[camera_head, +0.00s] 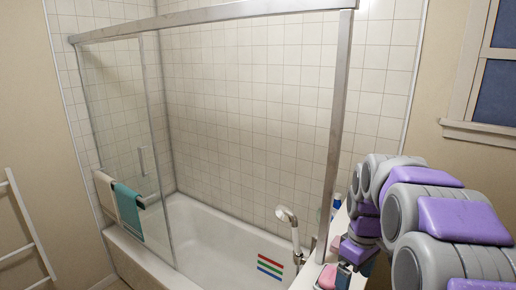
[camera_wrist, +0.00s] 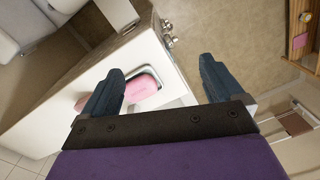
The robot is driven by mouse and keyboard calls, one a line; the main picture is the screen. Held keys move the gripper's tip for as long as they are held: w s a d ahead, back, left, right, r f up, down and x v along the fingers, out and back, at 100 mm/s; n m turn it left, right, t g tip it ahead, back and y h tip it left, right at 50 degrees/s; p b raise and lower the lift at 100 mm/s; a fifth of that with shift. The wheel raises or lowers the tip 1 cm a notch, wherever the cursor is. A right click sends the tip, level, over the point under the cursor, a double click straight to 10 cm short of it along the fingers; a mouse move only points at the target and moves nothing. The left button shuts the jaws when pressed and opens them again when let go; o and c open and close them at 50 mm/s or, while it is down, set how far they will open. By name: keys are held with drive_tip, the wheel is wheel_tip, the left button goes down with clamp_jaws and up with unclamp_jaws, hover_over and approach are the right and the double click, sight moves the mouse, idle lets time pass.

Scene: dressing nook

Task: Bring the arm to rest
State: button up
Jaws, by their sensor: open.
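My arm (camera_head: 430,215), grey with purple pads, reaches in from the right in the head view. My gripper (camera_wrist: 162,66) shows in the wrist view with its two dark blue fingers wide apart and nothing held between them. A pink bar (camera_wrist: 143,92), like soap, lies in a dish on a white ledge (camera_wrist: 60,88), partly hidden behind the left finger. The bar also shows in the head view (camera_head: 327,277), beside a dark fingertip. I cannot tell how far the fingers are above the ledge.
A white bathtub (camera_head: 215,237) stands behind a metal-framed glass door (camera_head: 118,130). A teal towel (camera_head: 127,212) hangs on its bar. A white shower handset (camera_head: 287,216) stands near the ledge. A white ladder rack (camera_head: 27,222) is at far left. Open floor (camera_wrist: 235,35) shows in the wrist view.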

drive_tip(key=s+a+f+m+b, duration=0.1)
drive_tip(key=s+a+f+m, duration=0.1)
drive_tip(key=s, duration=0.8)
drive_tip(key=s+a+f+m+b, duration=0.2)
drive_tip(key=s+a+f, duration=0.1)
drive_tip(key=s, duration=0.7)
drive_tip(key=s+a+f+m+g+b, duration=0.1)
drive_tip(key=s+a+f+m, duration=0.2)
drive_tip(key=s, duration=0.7)
drive_tip(key=shift+s+a+f, duration=0.15)
drive_tip(key=shift+a+f, duration=0.2)
drive_tip(key=shift+f, duration=0.6)
drive_tip(key=shift+o, duration=0.4)
